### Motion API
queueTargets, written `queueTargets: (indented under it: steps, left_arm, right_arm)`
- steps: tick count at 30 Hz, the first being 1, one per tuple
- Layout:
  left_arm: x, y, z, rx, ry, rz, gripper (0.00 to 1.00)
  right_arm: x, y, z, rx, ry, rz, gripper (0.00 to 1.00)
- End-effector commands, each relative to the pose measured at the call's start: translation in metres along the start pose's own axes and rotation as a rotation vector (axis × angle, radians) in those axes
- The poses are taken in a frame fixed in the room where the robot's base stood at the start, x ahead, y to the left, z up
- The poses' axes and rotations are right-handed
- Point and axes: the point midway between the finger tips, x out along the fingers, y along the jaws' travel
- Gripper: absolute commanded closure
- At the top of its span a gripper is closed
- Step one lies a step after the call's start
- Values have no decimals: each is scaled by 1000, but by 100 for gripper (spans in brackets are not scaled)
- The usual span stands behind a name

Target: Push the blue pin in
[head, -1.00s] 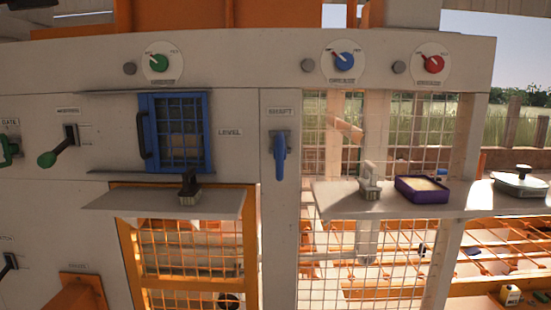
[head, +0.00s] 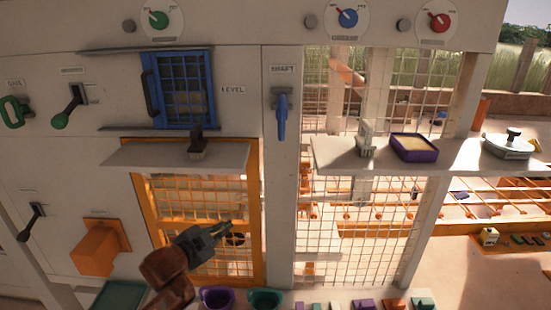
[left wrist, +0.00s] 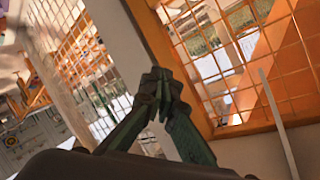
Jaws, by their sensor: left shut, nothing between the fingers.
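I cannot make out a clear blue pin. The blue parts I see are a hanging blue handle (head: 281,118) under the SHAFT label, a blue-framed mesh window (head: 183,88) and a blue dial (head: 347,18) at the top. My left gripper (head: 230,227) is in front of the orange-framed mesh door (head: 255,200), at its lower part, well below the blue handle. Its fingers are shut and empty; in the left wrist view the fingertips (left wrist: 160,84) meet in front of a pale post (left wrist: 120,35) beside orange-framed mesh. My right gripper is not in view.
A shelf (head: 130,157) with a dark block juts out above my left gripper. A right shelf (head: 335,160) holds a pale object, a purple tray (head: 414,148) and a lidded dish (head: 510,146). An orange box (head: 95,248) juts out at left. Bowls and small blocks line the bottom.

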Motion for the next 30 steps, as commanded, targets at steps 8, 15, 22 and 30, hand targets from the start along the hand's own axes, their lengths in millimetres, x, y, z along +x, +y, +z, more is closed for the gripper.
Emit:
queueTargets:
  steps: [8, 15, 22, 30]
  left_arm:
    - [-153, -45, -230, 515, 223, -92, 100]
    - [-223, -61, -308, 748, 284, -185, 100]
    - [-246, -68, -332, 812, 302, -219, 100]
    - [-247, -69, -332, 812, 303, -220, 100]
  right_arm:
    - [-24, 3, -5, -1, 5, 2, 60]
    - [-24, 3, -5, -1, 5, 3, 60]
    - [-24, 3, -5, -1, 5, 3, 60]
    - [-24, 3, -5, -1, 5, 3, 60]
